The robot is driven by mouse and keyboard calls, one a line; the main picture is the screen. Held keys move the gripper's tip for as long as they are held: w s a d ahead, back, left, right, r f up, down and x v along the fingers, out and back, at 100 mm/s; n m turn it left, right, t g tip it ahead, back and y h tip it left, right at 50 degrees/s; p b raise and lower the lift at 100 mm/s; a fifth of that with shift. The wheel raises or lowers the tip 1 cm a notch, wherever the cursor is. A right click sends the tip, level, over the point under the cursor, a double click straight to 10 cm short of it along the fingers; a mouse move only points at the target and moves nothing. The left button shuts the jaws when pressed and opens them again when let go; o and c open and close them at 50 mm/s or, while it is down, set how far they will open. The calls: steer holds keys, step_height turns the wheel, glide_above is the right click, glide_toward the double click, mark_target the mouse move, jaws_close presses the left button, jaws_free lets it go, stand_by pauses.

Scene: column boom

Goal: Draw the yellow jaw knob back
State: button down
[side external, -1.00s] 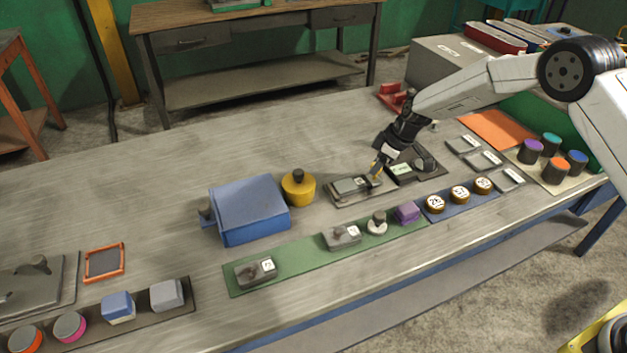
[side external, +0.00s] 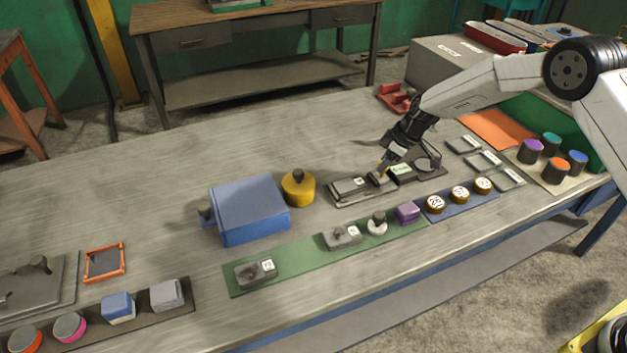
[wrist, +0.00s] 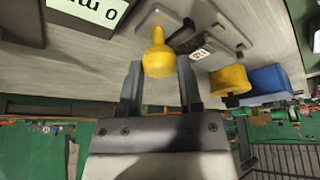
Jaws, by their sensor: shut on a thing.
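The yellow jaw knob (wrist: 158,55) is bulb-shaped and stands between my gripper's fingertips (wrist: 158,78) in the wrist view. My gripper (side external: 383,168) is shut on it. In the side view the knob shows only as a small yellow spot at the fingertips. It is on a dark sliding jaw (side external: 377,181) on a long dark base. A grey block (side external: 349,187) with a label is left of the jaw, with a gap between. A labelled block (side external: 401,174) stands close to the jaw's right. My fingers partly hide the jaw.
A yellow round pot (side external: 299,190) and a blue box (side external: 249,208) stand left of the fixture. A green strip (side external: 300,272) with small parts and a blue strip with numbered discs (side external: 460,195) lie in front. The tabletop behind is mostly clear.

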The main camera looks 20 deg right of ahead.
steer(key=shift+d, duration=0.5)
steer(key=shift+c, duration=2.4)
jaws_free()
steer(key=shift+o, duration=1.1)
steer(key=shift+r, duration=0.15)
steer(key=v, duration=0.7)
steer(key=shift+r, duration=0.2)
steer(key=shift+s, duration=0.2)
